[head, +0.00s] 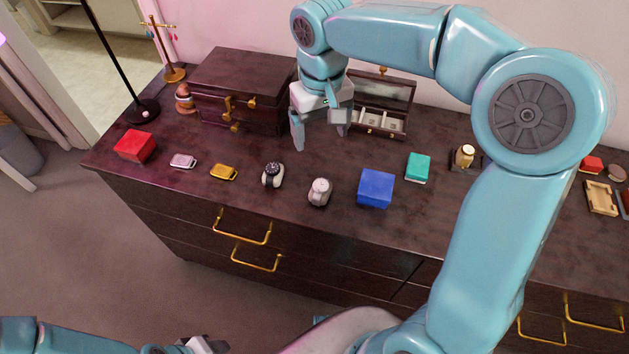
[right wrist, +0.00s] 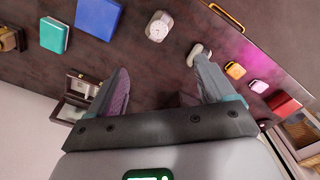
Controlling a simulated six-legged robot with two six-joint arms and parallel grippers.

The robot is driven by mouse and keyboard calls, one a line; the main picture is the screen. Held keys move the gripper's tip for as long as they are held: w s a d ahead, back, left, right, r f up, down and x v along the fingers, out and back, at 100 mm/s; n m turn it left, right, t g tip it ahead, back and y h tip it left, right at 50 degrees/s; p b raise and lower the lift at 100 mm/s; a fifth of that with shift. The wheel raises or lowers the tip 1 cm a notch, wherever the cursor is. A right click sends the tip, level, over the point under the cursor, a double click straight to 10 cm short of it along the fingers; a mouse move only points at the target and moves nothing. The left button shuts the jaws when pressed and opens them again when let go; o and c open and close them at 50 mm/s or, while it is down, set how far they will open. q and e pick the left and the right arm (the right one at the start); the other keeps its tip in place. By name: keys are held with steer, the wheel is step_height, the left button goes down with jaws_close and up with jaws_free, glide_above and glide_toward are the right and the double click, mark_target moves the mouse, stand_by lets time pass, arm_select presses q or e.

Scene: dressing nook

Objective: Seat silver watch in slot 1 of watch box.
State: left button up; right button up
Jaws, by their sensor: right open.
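The silver watch (head: 320,191) stands near the front of the dark dresser top, with a pale round face. It also shows at the top of the right wrist view (right wrist: 158,26). The watch box (head: 407,92) is open at the back, with pale cushions inside; its left part is hidden behind my right gripper. It also shows in the right wrist view (right wrist: 66,112), partly hidden by a finger. My right gripper (head: 321,141) is open and empty, above the dresser behind the silver watch. My left gripper (head: 203,346) is only partly in view at the bottom edge.
A black watch (head: 272,174) stands left of the silver one, and a blue box (head: 376,188) right of it. A teal box (head: 418,167) lies farther right. A large closed dark chest (head: 240,80) stands at the back left. Gold and pink tags and a red box (head: 135,146) lie left.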

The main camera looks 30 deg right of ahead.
glide_above(321, 186)
steer(key=f, duration=1)
steer(key=shift+w+f+b, duration=0.15)
steer(key=shift+w+b, duration=0.05)
steer(key=shift+b, duration=0.1)
steer(key=shift+d+f, duration=0.15)
steer(key=shift+f, duration=0.45)
step_height(321, 186, down, 5)
steer(key=shift+r, duration=0.1)
steer(key=shift+s, duration=0.15)
steer(key=c, duration=1.4)
